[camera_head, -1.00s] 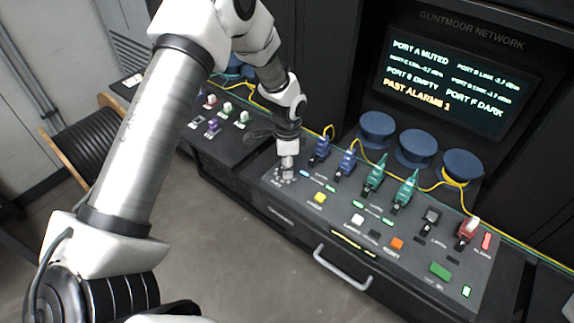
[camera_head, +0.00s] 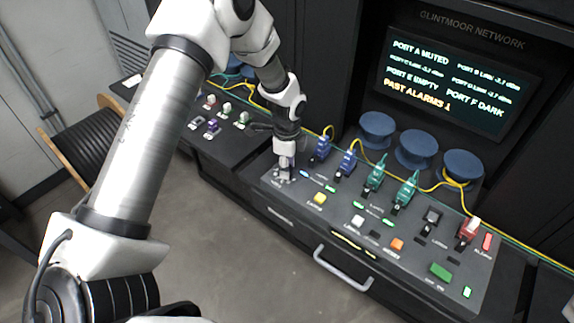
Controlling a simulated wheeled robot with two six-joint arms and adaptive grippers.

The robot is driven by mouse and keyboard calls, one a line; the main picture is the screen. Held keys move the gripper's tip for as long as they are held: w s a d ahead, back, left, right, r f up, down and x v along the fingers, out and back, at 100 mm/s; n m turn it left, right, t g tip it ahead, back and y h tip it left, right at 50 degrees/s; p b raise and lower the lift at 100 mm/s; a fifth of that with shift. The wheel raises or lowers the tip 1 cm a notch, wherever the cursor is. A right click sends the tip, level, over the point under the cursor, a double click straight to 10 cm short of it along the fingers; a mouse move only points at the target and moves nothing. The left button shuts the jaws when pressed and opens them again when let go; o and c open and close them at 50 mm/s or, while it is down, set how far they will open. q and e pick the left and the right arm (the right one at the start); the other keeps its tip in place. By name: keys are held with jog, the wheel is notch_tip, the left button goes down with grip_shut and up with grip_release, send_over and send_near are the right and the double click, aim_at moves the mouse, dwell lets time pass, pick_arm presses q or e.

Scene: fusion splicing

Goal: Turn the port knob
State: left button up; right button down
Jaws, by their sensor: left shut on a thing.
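The port knob (camera_head: 280,174) sits at the left end of the sloped dark control panel (camera_head: 330,224), with pale marks around it. My left gripper (camera_head: 285,166) points down onto it and is shut on it; the fingers hide most of the knob, so its pointing direction cannot be told. My right gripper is not in view.
Yellow, white, orange and green buttons (camera_head: 441,271) lie in front. A screen (camera_head: 455,80) reads "PORT A MUTED" and "PAST ALARMS 1". A drawer handle (camera_head: 343,270) sticks out below.

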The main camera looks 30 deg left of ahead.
pick_arm(q)
jog(key=shift+s+f, duration=0.15)
jog(key=shift+s, duration=0.05)
jog(key=o, duration=1.2)
jog(key=shift+w, duration=0.1)
jog(key=shift+c, duration=0.2)
jog(key=shift+w+r, duration=0.1)
jog(key=shift+r, duration=0.45)
notch_tip(320, 180, up, 11)
